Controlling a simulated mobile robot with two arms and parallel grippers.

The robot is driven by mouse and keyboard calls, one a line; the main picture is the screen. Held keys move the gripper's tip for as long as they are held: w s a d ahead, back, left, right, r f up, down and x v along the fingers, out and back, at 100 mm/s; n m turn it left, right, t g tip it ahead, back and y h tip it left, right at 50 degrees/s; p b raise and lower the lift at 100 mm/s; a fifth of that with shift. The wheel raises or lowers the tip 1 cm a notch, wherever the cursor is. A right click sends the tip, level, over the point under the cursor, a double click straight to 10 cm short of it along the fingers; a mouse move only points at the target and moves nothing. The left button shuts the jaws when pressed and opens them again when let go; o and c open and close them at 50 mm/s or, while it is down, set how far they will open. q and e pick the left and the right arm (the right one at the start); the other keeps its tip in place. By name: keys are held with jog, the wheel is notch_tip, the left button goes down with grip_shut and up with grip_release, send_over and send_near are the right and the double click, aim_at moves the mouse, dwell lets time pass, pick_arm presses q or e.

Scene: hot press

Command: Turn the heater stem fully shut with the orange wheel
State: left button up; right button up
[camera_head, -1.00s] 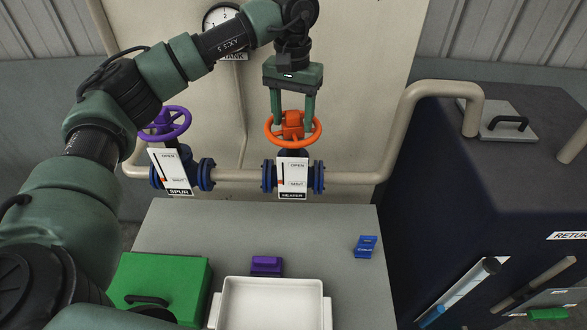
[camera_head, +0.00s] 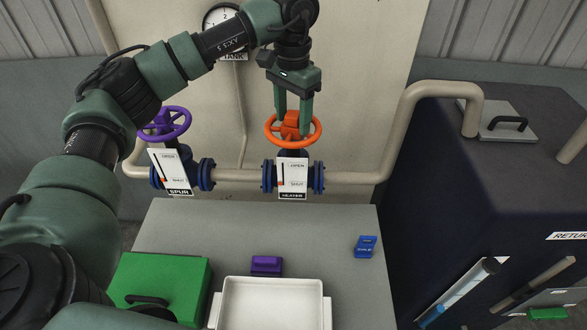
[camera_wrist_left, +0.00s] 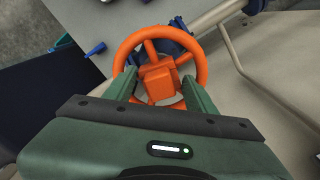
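The orange wheel (camera_head: 270,136) sits on the heater valve at the middle of the head view. It also shows in the left wrist view (camera_wrist_left: 203,62). My left gripper (camera_head: 293,120) reaches down from above, with its fingers on either side of the wheel's raised hub. In the left wrist view the hub fills most of the space between the fingers (camera_wrist_left: 160,88), so it looks gripped; contact itself is hard to see. Below the wheel is the heater plate (camera_head: 292,172), marked OPEN and SHUT, with a red mark near its lower left. My right gripper is not in view.
A purple wheel (camera_head: 165,124) on the spur valve stands to the left. Pipes (camera_head: 345,178) run behind. A dark cabinet (camera_head: 450,200) stands right.

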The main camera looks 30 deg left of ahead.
pick_arm(q)
notch_tip(320, 180, up, 9)
jog(key=p, duration=0.5)
jog(key=shift+f, duration=0.15)
